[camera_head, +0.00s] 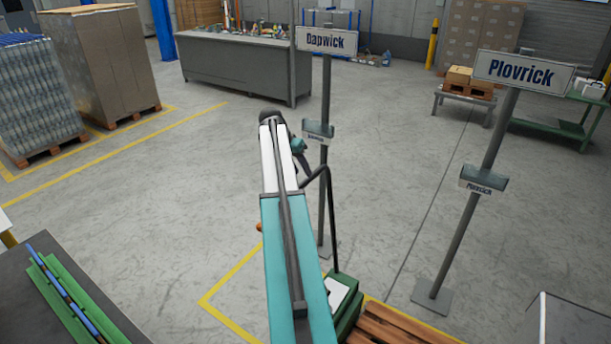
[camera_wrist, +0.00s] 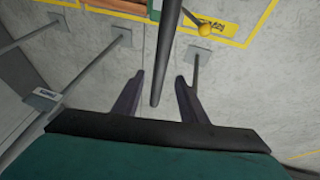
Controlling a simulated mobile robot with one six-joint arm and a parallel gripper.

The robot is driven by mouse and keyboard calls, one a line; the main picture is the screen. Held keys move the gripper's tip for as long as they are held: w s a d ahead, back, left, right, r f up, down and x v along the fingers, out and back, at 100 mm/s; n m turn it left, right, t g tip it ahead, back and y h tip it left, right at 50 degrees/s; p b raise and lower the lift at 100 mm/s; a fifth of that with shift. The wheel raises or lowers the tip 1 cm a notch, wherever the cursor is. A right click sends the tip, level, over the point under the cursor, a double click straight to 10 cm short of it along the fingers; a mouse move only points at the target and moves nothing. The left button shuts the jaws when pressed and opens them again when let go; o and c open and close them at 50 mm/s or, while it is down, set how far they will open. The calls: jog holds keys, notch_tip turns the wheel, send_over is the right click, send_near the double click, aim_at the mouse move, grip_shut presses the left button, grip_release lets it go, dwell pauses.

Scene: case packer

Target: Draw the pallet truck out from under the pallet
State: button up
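The pallet truck (camera_head: 347,310) is at the bottom centre of the head view, a green body with a tall dark handle (camera_head: 334,220) bent at the top. It stands against the wooden pallet (camera_head: 395,326); its forks are hidden. My gripper (camera_wrist: 160,75) is open in the wrist view. A dark bar (camera_wrist: 168,40), apparently the truck's handle, runs down between the two fingers, with a gap on each side; I cannot tell its depth. In the head view my arm hides part of the truck, and my gripper's fingers are unclear near the handle's top.
The Dapwick sign post (camera_head: 326,100) and Plovrick sign post (camera_head: 470,220) stand right of my arm. Yellow floor lines (camera_head: 225,318) edge the pallet area. A dark table (camera_head: 30,310) is at lower left, a grey box (camera_head: 570,325) at lower right.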

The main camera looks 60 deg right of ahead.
jog(key=shift+p+x, duration=0.65)
jog(key=shift+x, duration=1.7)
grip_shut()
